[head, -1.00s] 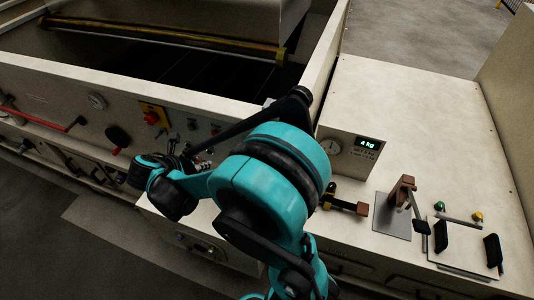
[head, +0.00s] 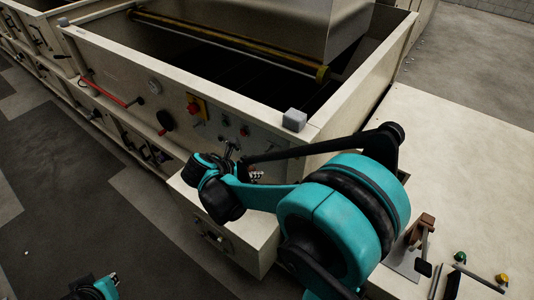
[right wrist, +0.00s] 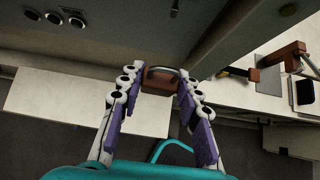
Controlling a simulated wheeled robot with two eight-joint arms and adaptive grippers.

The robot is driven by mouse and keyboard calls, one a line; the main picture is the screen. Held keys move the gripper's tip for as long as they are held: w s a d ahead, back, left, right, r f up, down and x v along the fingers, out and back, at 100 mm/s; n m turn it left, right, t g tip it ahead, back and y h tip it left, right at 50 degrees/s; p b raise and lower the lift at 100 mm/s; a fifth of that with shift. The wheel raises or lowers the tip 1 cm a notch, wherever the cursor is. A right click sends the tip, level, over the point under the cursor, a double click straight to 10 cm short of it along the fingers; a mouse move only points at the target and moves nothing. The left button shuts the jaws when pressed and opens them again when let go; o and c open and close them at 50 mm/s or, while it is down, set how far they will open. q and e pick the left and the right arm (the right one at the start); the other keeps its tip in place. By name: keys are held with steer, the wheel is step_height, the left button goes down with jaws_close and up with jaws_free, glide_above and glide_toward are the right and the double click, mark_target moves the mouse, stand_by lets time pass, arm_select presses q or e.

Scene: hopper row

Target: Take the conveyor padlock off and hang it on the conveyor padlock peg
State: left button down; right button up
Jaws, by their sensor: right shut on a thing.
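My right gripper (right wrist: 154,90) has purple-padded fingers on both sides of a brown padlock (right wrist: 158,84) with a grey curved shackle, and is shut on it at the fingertips. In the head view the right gripper (head: 257,175) is small and partly hidden by my own arm, in front of the hopper's front panel; the padlock cannot be made out there. A small metal stub (right wrist: 175,8) shows on the panel above the padlock; I cannot tell whether it is the peg. My left gripper (head: 112,280) is at the lower left, over the floor, its fingers too small to read.
The hopper panel carries a red button on a yellow plate (head: 196,106), a red lever (head: 105,89), a black knob (head: 166,121) and a gauge (head: 155,87). A grey block (head: 295,119) sits on the hopper corner. A brown stand (head: 420,230) is on the right-hand counter (head: 450,150).

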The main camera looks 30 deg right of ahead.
steer(key=shift+d, duration=0.1)
steer(key=shift+w+d, duration=0.35)
steer(key=shift+d, duration=0.5)
steer(key=shift+w+d, duration=0.35)
steer(key=shift+d, duration=0.5)
steer(key=shift+w+d, duration=0.35)
steer(key=shift+d, duration=0.5)
steer(key=shift+d, duration=0.15)
steer(key=shift+w+d+b, duration=0.15)
steer(key=shift+w+d, duration=0.15)
steer(key=shift+d, duration=0.3)
steer(key=shift+w+d+b, duration=0.15)
steer(key=shift+w+d, duration=0.1)
steer(key=shift+d, duration=0.35)
steer(key=shift+f, duration=0.1)
steer(key=shift+f+b, duration=0.25)
steer(key=shift+b, duration=0.05)
steer(key=o, duration=1.2)
steer(key=shift+o, duration=0.2)
